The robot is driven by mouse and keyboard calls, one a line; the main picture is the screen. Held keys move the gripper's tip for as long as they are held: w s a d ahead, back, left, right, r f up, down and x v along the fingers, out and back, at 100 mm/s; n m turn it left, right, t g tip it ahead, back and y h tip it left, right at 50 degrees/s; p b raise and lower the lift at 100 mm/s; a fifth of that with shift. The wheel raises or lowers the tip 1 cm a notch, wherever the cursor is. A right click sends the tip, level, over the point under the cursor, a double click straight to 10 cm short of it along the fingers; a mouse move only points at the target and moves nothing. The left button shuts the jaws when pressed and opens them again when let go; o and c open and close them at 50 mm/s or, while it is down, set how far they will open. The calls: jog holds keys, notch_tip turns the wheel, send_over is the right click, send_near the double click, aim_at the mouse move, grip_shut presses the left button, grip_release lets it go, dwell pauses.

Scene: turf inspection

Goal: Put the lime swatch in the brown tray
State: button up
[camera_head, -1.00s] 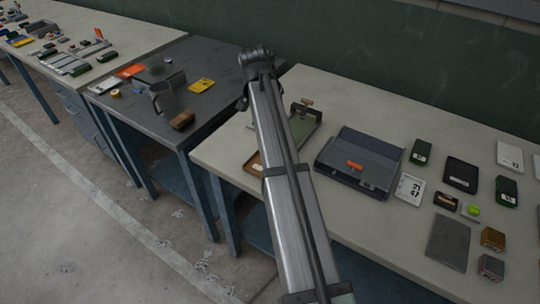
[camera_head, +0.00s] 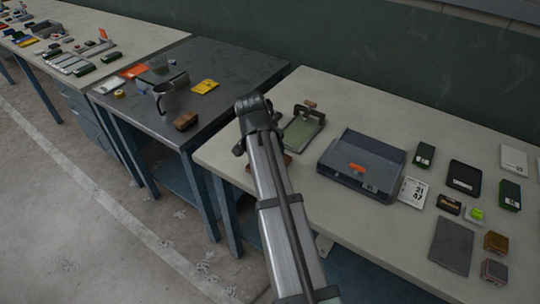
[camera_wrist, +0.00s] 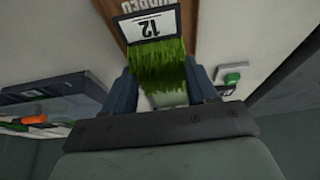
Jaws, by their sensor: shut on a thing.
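My gripper (camera_wrist: 161,88) is shut on a lime swatch (camera_wrist: 160,62), a patch of bright green turf with a dark-framed white label reading 12. The swatch shows between the two dark fingers in the wrist view. A brown surface with partly cut-off lettering (camera_wrist: 203,22) lies beyond it and looks like the brown tray; whether they touch I cannot tell. In the head view only a bit of the brown tray (camera_head: 287,160) shows beside my arm, at the left end of the pale table. My arm hides the fingers and the swatch there.
A blue-grey box (camera_head: 345,165) with an orange item stands right of the tray. A green board with a clamp (camera_head: 302,132) lies behind it. Several cards and small blocks, with a lime piece (camera_head: 477,214), fill the right. A dark table (camera_head: 235,65) is at left.

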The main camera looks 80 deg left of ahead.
jog(key=shift+f, duration=2)
jog(key=shift+f, duration=0.2)
jog(key=o, duration=0.8)
jog(key=shift+r, duration=0.15)
jog(key=v, duration=1.2)
